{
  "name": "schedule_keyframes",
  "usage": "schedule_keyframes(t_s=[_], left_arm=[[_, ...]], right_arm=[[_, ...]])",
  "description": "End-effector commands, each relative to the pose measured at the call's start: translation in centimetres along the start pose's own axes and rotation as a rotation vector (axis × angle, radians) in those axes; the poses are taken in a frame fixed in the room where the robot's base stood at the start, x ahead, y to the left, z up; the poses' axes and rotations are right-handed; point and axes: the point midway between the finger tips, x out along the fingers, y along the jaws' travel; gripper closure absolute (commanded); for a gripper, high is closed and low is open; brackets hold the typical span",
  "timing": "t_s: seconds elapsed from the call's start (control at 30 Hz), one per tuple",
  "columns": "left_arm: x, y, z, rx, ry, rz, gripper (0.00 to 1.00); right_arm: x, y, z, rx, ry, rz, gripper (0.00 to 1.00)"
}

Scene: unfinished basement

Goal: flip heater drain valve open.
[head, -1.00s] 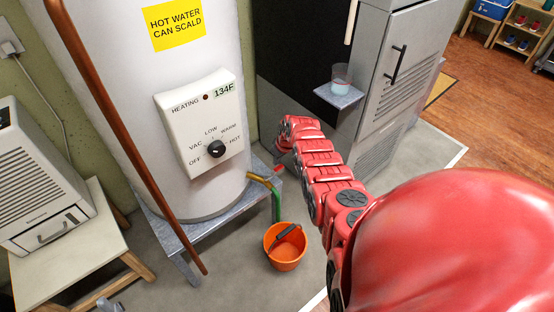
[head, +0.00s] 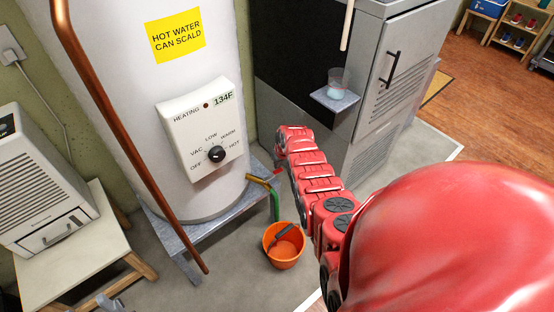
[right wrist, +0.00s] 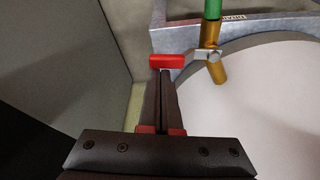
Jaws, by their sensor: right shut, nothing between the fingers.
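The white water heater (head: 150,90) stands on a grey metal stand (head: 185,232). Its brass drain valve (head: 259,179) sticks out low on the right, with a green hose (head: 275,205) on it. In the right wrist view, the valve's red lever handle (right wrist: 168,61) sticks out sideways, across the brass body (right wrist: 213,52). My right gripper (right wrist: 165,74) is shut and empty, its tips close beside the red handle; I cannot tell if they touch. In the head view my red right arm reaches to the valve and its fingers are mostly hidden. My left gripper does not show.
An orange bucket (head: 284,246) stands on the floor below the valve. A copper pipe (head: 125,135) runs down in front of the heater. A wooden table (head: 80,250) is at left.

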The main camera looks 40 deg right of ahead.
Motion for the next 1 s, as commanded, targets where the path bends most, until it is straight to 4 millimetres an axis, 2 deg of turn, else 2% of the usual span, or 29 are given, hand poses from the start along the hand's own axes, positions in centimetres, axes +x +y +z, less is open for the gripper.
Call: schedule_keyframes(t_s=[0.03,0.2,0.43,0.73,1.0], left_arm=[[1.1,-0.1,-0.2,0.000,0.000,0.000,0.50],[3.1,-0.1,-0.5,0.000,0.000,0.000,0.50],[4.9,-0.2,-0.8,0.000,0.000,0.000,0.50],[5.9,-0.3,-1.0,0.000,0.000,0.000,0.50],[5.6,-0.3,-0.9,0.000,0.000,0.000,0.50]], right_arm=[[-0.6,0.0,0.1,0.025,-0.001,0.011,1.00],[-0.9,0.1,1.1,0.162,-0.004,0.060,1.00],[-1.3,-0.1,2.4,0.365,-0.002,0.132,1.00],[-1.5,-0.6,4.3,0.634,-0.004,0.226,1.00],[-1.8,-1.5,5.7,0.877,-0.002,0.311,1.00]])
